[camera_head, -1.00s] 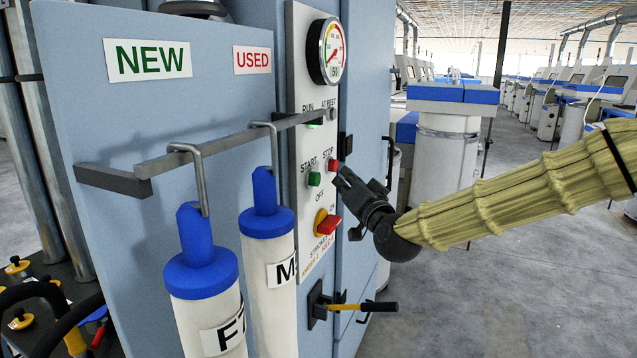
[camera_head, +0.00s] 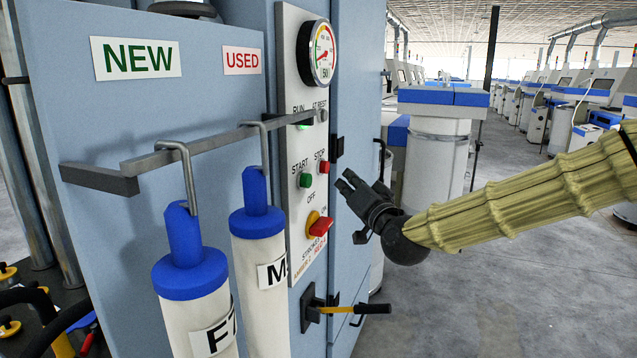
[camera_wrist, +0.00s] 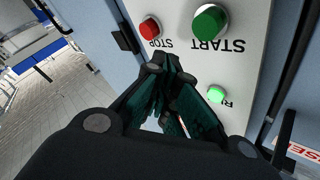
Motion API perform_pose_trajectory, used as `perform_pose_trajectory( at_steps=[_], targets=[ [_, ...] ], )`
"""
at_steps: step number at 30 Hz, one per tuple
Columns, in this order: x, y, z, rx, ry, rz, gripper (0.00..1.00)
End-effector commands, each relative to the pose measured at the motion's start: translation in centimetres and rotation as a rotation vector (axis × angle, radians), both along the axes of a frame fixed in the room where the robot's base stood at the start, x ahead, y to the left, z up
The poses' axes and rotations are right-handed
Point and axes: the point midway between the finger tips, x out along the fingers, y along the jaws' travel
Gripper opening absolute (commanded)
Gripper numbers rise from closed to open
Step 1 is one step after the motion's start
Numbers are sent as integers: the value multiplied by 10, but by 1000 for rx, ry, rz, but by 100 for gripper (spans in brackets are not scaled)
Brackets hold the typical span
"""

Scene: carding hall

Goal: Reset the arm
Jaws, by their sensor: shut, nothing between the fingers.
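My gripper (camera_head: 347,186) is at the end of my yellow-sleeved arm, just right of the control panel (camera_head: 298,225) in the head view. It is shut and empty, with a small gap between it and the panel. In the wrist view, the fingers (camera_wrist: 163,75) meet in front of the panel. The red STOP button (camera_head: 323,168) is left of the fingertips in the head view. The green START button (camera_head: 306,180) is beside it. Both also show in the wrist view, STOP (camera_wrist: 149,28) and START (camera_wrist: 210,22). A green lamp (camera_wrist: 216,94) there looks lit.
A rail (camera_head: 215,141) carries two white-and-blue cylinders, one at front (camera_head: 190,275), one behind (camera_head: 258,250). A white canister (camera_head: 434,165) stands behind the arm. Open floor lies at right.

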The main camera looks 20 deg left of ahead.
Motion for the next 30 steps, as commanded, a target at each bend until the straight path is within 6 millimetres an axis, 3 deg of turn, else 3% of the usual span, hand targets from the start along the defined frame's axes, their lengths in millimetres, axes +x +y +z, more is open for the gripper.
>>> perform_pose_trajectory(
  at_steps=[6, 8, 11, 20, 30],
  targets=[
    [0, -1, -7, -5, 7, 0, 0],
    [1, -3, -20, -17, 22, -3, 0],
    [0, -9, -58, -52, 65, -8, 0],
    [-20, -50, -223, -210, 264, -35, 0],
    [-80, -117, -398, -398, 504, -58, 0]
  ],
)
